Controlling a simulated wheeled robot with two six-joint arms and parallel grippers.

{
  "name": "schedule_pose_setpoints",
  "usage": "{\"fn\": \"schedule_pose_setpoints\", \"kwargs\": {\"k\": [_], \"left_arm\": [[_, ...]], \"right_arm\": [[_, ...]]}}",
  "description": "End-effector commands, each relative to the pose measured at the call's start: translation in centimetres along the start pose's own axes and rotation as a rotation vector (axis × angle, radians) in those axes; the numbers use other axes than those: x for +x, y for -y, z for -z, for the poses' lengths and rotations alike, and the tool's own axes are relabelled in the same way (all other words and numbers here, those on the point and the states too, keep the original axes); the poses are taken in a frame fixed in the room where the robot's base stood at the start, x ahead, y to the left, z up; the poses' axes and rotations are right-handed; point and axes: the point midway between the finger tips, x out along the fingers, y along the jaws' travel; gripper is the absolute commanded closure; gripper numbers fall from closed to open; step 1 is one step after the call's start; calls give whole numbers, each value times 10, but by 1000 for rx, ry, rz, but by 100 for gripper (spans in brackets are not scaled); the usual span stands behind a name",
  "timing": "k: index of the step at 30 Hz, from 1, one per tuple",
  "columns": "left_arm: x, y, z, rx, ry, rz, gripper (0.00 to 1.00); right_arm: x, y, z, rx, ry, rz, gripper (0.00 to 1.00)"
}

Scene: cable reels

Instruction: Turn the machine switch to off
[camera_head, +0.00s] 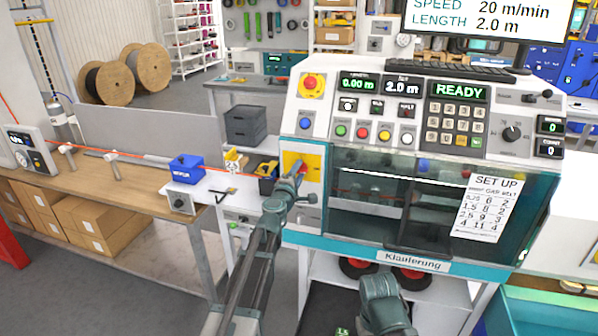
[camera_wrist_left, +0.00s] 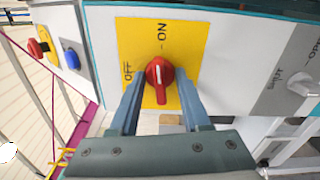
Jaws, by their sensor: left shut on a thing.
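The machine switch is a red rotary knob (camera_wrist_left: 160,74) on a yellow plate (camera_wrist_left: 186,42) in the left wrist view. ON is printed above the knob and OFF to its left. The knob's white line runs nearly up and down, roughly toward ON. My left gripper (camera_wrist_left: 160,97) is shut on the knob, with one blue finger on each side of it.
A red button (camera_wrist_left: 35,48) and a blue button (camera_wrist_left: 71,58) are left of the plate. The machine's control panel (camera_head: 460,122) reads READY. Its window (camera_head: 365,205) is right of the switch. A workbench (camera_head: 130,180) with a blue box (camera_head: 186,168) stands at left.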

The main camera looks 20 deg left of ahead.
Motion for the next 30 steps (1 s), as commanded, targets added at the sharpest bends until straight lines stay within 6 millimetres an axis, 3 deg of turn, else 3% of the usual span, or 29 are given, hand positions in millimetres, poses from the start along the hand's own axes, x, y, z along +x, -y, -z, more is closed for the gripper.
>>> {"fn": "schedule_pose_setpoints", "kwargs": {"k": [29, 30], "left_arm": [[-1, 0, 0, -1339, 0, 1, 84], [-1, 0, 0, -1361, 0, 1, 51]], "right_arm": [[0, 0, 0, 0, 0, 0, 50], [0, 0, 0, 0, 0, 0, 50]]}}
